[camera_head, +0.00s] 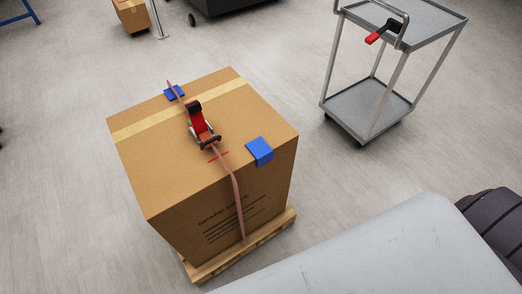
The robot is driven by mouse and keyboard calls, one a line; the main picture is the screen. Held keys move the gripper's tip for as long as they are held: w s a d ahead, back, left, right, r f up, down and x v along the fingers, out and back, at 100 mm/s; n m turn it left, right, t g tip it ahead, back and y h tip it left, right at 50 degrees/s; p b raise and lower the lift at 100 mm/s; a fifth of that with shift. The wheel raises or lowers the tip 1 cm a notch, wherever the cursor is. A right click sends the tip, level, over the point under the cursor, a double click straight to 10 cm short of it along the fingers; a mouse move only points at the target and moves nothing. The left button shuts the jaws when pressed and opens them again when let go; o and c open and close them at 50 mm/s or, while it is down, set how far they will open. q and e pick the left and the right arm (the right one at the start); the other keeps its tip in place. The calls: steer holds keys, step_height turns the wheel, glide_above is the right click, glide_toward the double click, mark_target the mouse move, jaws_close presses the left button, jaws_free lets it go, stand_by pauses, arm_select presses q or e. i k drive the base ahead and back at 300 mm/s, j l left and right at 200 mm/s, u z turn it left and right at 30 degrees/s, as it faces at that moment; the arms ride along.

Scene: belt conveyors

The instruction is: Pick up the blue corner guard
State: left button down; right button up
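One blue corner guard (260,151) sits over the near top edge of a large cardboard box (165,185), to the right of the brown strap (238,200) and apart from it. A second blue corner guard (174,93) is at the far top edge, with the strap running over it. A red and black ratchet (199,124) sits on the strap on top of the box. A short red mark (218,157) shows near the front edge by the strap. Neither of my grippers is in view.
The box stands on a wooden pallet (240,248). A grey two-shelf cart (367,109) stands at the upper right, with a red and black tool (383,31) by its handle. A smaller carton (132,15) is at the back. The floor between box and cart is clear.

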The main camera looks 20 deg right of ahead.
mark_target(260, 149)
steer(key=k+l+u, duration=0.1)
steer(key=l, duration=0.3)
steer(key=k+l+u, duration=0.1)
steer(key=l, duration=0.35)
steer(key=k+l+u, duration=0.1)
steer(key=l, duration=0.3)
steer(key=k+l+u, duration=0.1)
steer(key=l, duration=0.3)
steer(key=k, duration=0.1)
